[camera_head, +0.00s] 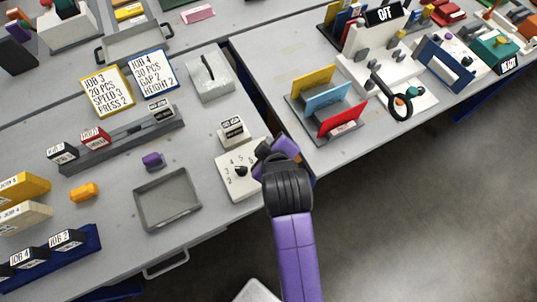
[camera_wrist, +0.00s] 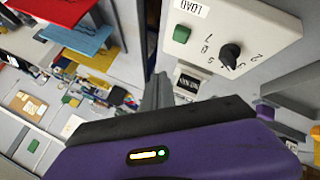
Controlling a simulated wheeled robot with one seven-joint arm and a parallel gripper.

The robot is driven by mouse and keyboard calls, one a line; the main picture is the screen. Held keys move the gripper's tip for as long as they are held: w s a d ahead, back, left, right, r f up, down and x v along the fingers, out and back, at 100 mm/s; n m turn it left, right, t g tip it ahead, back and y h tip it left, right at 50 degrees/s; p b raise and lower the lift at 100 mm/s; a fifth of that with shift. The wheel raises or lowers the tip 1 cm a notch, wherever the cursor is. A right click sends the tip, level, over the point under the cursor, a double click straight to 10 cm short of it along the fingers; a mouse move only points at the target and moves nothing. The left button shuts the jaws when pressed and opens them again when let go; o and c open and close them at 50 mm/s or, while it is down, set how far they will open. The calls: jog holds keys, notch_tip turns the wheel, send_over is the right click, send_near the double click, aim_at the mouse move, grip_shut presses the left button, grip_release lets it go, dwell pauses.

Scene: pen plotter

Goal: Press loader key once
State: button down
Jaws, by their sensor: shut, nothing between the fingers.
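The loader panel is a white box (camera_head: 232,181) at the front edge of the left table, with a black dial knob and printed numbers. In the wrist view the panel (camera_wrist: 262,25) is at the top right. The green key (camera_wrist: 181,33) sits on it under a LOAD label, beside the knob (camera_wrist: 230,52). In the head view my gripper (camera_head: 274,147) is over the panel's right side and hides the key. My gripper is shut and empty. In the wrist view the key appears beyond the gripper, with no visible contact.
A small white display block (camera_head: 233,131) stands just behind the panel. A grey tray (camera_head: 168,199) lies to its left. To the right, past a gap between tables, is a rack with yellow, blue and red plates (camera_head: 340,119). Open floor lies in front.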

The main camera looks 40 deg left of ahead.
notch_tip(320, 180, down, 4)
jog(key=b, duration=0.2)
jog(key=shift+b, duration=0.35)
jog(key=shift+f+b, duration=0.4)
jog(key=shift+f, duration=0.35)
jog(key=shift+f, duration=0.15)
dwell(0.9)
jog(key=shift+f, duration=0.25)
jog(key=shift+f+b, duration=0.35)
jog(key=shift+f, duration=0.2)
dwell(0.7)
jog(key=shift+r, duration=0.1)
jog(key=shift+r+p, duration=0.85)
jog(key=shift+p, duration=0.1)
